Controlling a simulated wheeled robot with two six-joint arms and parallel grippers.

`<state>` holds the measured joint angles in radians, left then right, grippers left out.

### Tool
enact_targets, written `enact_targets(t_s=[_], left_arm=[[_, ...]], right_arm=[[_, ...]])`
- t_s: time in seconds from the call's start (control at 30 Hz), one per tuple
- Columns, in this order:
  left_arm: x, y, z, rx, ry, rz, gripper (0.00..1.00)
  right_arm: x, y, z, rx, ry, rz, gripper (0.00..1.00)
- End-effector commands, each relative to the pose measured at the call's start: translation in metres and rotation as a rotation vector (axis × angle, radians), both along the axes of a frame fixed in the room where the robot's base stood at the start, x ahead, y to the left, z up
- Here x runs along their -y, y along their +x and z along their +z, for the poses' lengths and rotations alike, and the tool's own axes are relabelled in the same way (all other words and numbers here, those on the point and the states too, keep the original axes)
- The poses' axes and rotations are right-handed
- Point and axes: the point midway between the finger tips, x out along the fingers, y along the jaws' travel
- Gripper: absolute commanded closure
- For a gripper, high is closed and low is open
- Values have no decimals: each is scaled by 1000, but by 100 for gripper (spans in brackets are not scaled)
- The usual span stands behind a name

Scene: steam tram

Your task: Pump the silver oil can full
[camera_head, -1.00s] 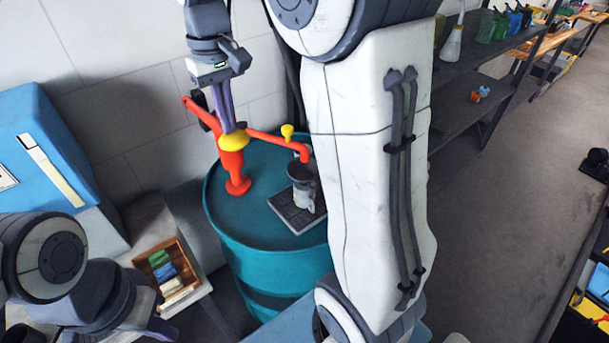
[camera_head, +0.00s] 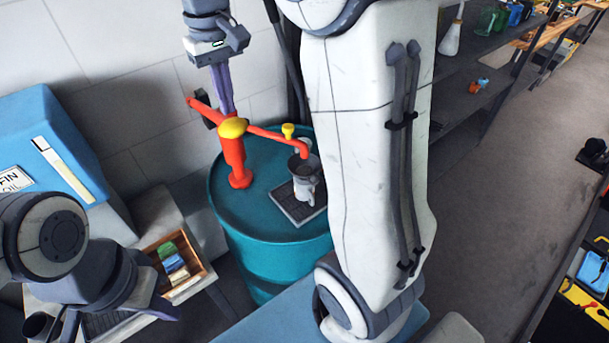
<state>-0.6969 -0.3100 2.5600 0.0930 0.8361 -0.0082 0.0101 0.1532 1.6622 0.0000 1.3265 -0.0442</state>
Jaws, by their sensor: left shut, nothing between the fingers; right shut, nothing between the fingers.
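A teal drum (camera_head: 221,205) stands against the wall with a red hand pump (camera_head: 233,160) on its top. The pump has a yellow cap (camera_head: 233,128) and a red spout arm reaching right, with a yellow knob (camera_head: 288,130). The silver oil can (camera_head: 306,184) stands upright on a dark grid tray (camera_head: 286,205) under the spout's end. My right gripper (camera_head: 229,112) is shut and empty, pointing down with its fingertips at the pump's yellow cap. My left gripper (camera_head: 66,330) is at the lower left, shut and empty, away from the drum.
A wooden box (camera_head: 196,281) with coloured items sits on a small table left of the drum. Dark shelves (camera_head: 455,110) with bottles line the right rear. The grey floor (camera_head: 500,230) at right is open.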

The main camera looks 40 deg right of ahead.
Motion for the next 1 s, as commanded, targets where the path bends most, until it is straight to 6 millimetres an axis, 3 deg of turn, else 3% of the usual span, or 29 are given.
enact_targets(t_s=[0.43,1.0], left_arm=[[0,0,-1,0,0,0,100],[0,0,-24,0,0,4,100]], right_arm=[[0,0,-1,0,0,0,100],[0,0,-33,-1,0,0,100]])
